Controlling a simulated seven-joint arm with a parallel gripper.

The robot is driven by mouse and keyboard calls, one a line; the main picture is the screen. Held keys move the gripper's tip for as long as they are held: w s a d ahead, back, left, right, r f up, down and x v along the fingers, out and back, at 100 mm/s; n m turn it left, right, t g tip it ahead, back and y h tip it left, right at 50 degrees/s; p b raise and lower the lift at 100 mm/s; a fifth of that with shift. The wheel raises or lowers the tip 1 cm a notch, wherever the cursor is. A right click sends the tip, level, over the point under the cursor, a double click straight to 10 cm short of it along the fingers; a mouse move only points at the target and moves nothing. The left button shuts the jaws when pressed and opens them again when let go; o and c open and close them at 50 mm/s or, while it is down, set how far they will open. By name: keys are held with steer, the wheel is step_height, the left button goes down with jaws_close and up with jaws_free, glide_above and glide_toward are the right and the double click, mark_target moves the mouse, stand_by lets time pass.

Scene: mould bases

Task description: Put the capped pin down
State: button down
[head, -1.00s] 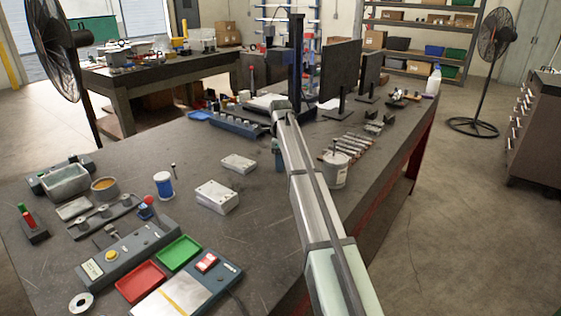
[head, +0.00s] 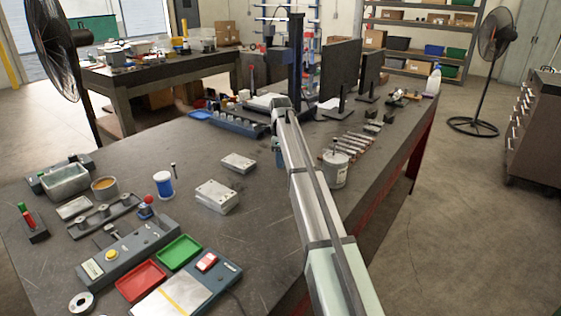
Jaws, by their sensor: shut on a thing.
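My arm reaches from the bottom right to the middle of the table. Part of my gripper (head: 279,157) shows just left of the arm, pointing down. Its fingertips are largely hidden, so the picture does not clearly show the capped pin in its jaws. Two pale mould bases with holes, a larger one (head: 216,196) and a smaller one (head: 238,162), lie left of my gripper, apart from it. A thin pin with a dark head (head: 173,168) stands by a blue-and-white pot (head: 163,185) farther left.
A white can (head: 334,170) stands close right of my arm, with a row of rods (head: 368,146) behind it. A blue-grey rack (head: 235,124) lies behind. Green (head: 180,252) and red (head: 141,281) trays and a scale (head: 190,287) fill the front left. The table between the bases and arm is clear.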

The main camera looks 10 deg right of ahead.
step_height(320, 180, up, 8)
steer(key=shift+r, duration=0.1)
steer(key=shift+d+r, duration=0.15)
steer(key=shift+r, duration=0.15)
steer(key=s+d+r+m, duration=0.1)
steer(key=d+r, duration=0.2)
steer(key=d, duration=0.4)
steer(key=s+d+r+m, duration=0.1)
steer(key=s+d+r, duration=0.15)
steer(key=d, duration=0.55)
step_height(320, 180, up, 3)
glide_above(342, 155)
steer(key=shift+m, duration=0.3)
steer(key=shift+w+d+f, duration=0.1)
steer(key=shift+f, duration=3.65)
steer(key=shift+f, duration=0.1)
steer(key=c, duration=1.1)
jaws_free()
